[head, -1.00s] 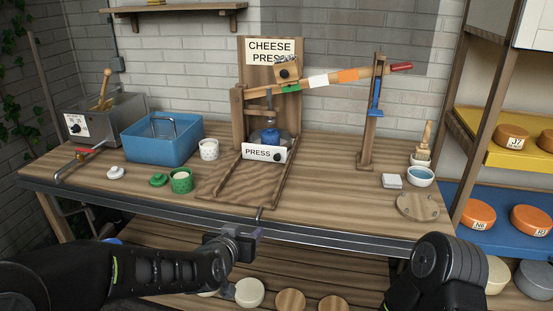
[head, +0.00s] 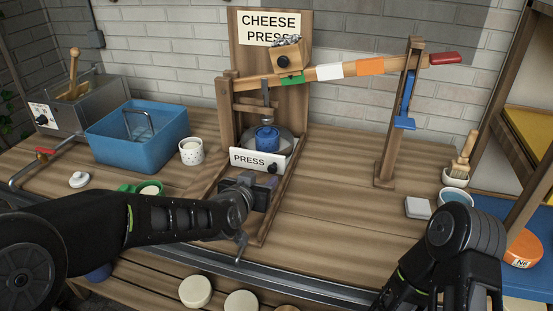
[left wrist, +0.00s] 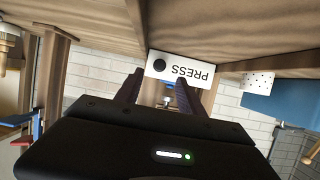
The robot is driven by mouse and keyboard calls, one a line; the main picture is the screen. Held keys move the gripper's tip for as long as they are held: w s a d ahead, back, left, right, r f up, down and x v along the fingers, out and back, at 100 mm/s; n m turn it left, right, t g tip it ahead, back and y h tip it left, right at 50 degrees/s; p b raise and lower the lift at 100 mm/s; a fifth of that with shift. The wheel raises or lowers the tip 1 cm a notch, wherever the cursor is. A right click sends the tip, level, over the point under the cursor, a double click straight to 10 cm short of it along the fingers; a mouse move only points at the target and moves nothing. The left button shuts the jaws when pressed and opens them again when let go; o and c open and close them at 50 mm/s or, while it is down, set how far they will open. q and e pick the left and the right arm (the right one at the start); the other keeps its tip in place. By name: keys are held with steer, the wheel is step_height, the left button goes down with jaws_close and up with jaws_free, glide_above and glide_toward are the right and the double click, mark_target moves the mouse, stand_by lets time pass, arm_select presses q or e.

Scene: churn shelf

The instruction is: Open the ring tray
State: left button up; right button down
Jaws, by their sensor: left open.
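The ring tray's white front, lettered PRESS (head: 250,160), is at the foot of the wooden cheese press, with a dark round knob (head: 272,168) at its right end. A blue ring (head: 267,138) stands just behind this front, under the press screw. My left gripper (head: 247,187) is open and just in front of the white front, low and left of the knob. In the left wrist view the white front (left wrist: 195,72) appears upside down beyond the two open fingers (left wrist: 160,85), with the knob (left wrist: 159,65) near the left finger. Nothing is between the fingers.
A blue tub (head: 140,145) and a speckled cup (head: 192,151) stand left of the press. The lever post (head: 397,130) stands right. A brush (head: 462,160), a blue bowl (head: 456,197) and a white block (head: 418,208) are farther right. The counter between press and post is clear.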

mark_target(271, 170)
arm_select(q)
steer(key=shift+w, duration=0.1)
steer(key=shift+r, duration=0.1)
steer(key=shift+x, duration=3.85)
jaws_close()
